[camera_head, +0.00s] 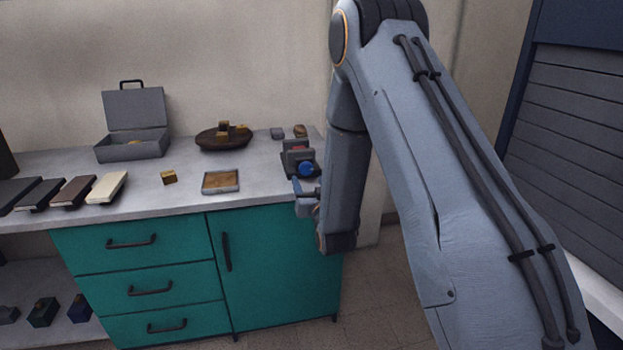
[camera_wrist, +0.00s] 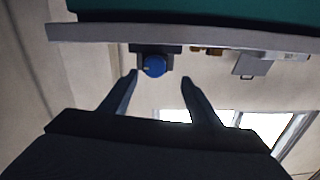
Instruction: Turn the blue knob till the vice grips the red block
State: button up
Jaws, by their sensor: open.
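The blue knob (camera_head: 306,169) is on the front of the dark grey vice (camera_head: 292,158), near the right end of the counter. In the wrist view, which appears upside down, the blue knob (camera_wrist: 154,66) shows between and beyond my fingertips, with the vice's dark body (camera_wrist: 146,48) behind it. My gripper (camera_head: 302,187) is open in front of the vice at the counter's front edge; its two spread fingers also show in the wrist view (camera_wrist: 160,77). They look apart from the knob.
The grey counter (camera_head: 270,188) stands above teal drawers. It holds an open grey case (camera_head: 133,150), a brown bowl with blocks (camera_head: 212,142), a shallow tray (camera_head: 221,190), a small wooden block (camera_head: 169,177) and several books (camera_head: 74,191). Two small items lie behind the vice.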

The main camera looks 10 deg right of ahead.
aim_at(307, 170)
jog(key=w, duration=0.4)
jog(key=w+d, duration=0.1)
jog(key=w, duration=0.1)
jog(key=shift+w+p, duration=0.2)
jog(key=shift+p, duration=0.2)
jog(key=shift+w, duration=0.75)
jog(key=c, duration=0.9)
jog(key=shift+d, duration=0.15)
jog(key=shift+c, duration=0.8)
